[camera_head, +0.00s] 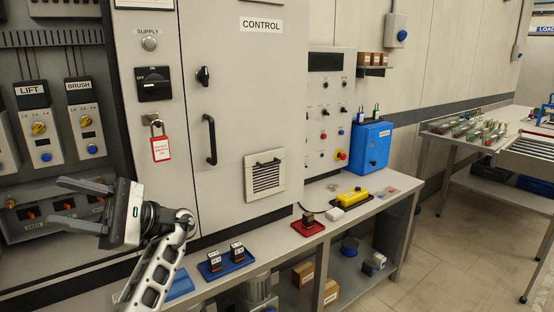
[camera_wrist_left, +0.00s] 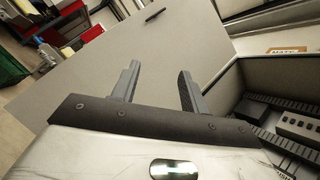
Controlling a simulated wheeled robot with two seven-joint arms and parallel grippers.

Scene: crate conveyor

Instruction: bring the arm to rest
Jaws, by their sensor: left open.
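My left gripper (camera_head: 72,203) is in the head view at the lower left, raised in front of the open electrical cabinet. Its two fingers are spread apart and point left, with nothing between them. In the left wrist view the same gripper (camera_wrist_left: 160,82) shows two separated fingers, with a plain grey panel (camera_wrist_left: 155,50) behind them. My left arm comes up from the bottom edge of the head view. My right gripper is not in either view.
A cabinet marked CONTROL (camera_head: 230,100) has a red-tagged padlock (camera_head: 160,148). The bench below holds a blue tray (camera_head: 226,266) with two small blocks, a red tray (camera_head: 307,227) and a yellow pendant (camera_head: 353,197). A blue box (camera_head: 371,147) stands farther back. Open floor lies at right.

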